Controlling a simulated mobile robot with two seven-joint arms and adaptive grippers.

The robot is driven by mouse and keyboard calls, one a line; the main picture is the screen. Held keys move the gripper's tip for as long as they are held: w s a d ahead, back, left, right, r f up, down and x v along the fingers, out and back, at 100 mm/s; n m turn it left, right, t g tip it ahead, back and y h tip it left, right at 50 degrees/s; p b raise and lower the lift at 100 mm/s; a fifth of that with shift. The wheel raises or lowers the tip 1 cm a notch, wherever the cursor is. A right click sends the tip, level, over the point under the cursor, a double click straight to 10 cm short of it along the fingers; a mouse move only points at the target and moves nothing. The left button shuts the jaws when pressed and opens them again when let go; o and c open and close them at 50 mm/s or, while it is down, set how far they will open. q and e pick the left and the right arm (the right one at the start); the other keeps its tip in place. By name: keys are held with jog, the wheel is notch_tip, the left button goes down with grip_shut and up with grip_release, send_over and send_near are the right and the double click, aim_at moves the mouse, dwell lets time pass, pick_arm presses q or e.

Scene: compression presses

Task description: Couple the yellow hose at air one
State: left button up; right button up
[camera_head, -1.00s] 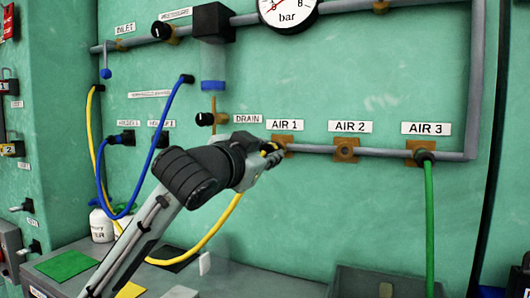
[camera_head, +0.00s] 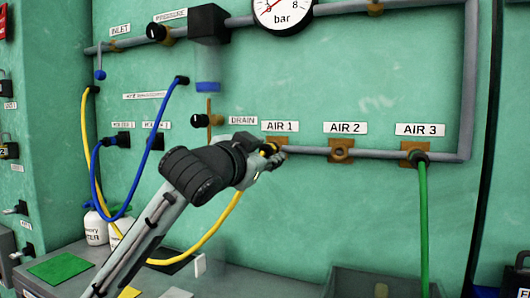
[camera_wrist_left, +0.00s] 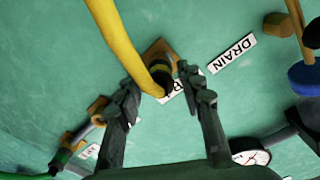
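The yellow hose (camera_head: 209,240) runs from a fitting at the far left wall, hangs in a loop and rises to the AIR 1 port (camera_head: 276,141). In the left wrist view the hose (camera_wrist_left: 113,35) bends in to its dark, yellow-ringed end coupling (camera_wrist_left: 160,72), lined up with the brown port plate (camera_wrist_left: 157,48). My left gripper (camera_head: 272,158) is at AIR 1, its fingertips (camera_wrist_left: 158,85) on both sides of the hose end and seemingly closed on it. Whether the coupling is fully seated is hidden. My right gripper is not in view.
AIR 2 (camera_head: 341,150) is an empty brown port to the right. AIR 3 (camera_head: 415,155) has a green hose (camera_head: 423,225) hanging from it. A blue hose (camera_head: 147,164) loops at the left. A bench with a green mat (camera_head: 59,268) and white bottles (camera_head: 95,227) lies below.

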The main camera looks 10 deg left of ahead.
pick_arm(q)
jog(key=shift+o, duration=0.7)
jog(key=s+a, duration=0.2)
jog(key=s, duration=1)
jog(key=shift+a, duration=0.2)
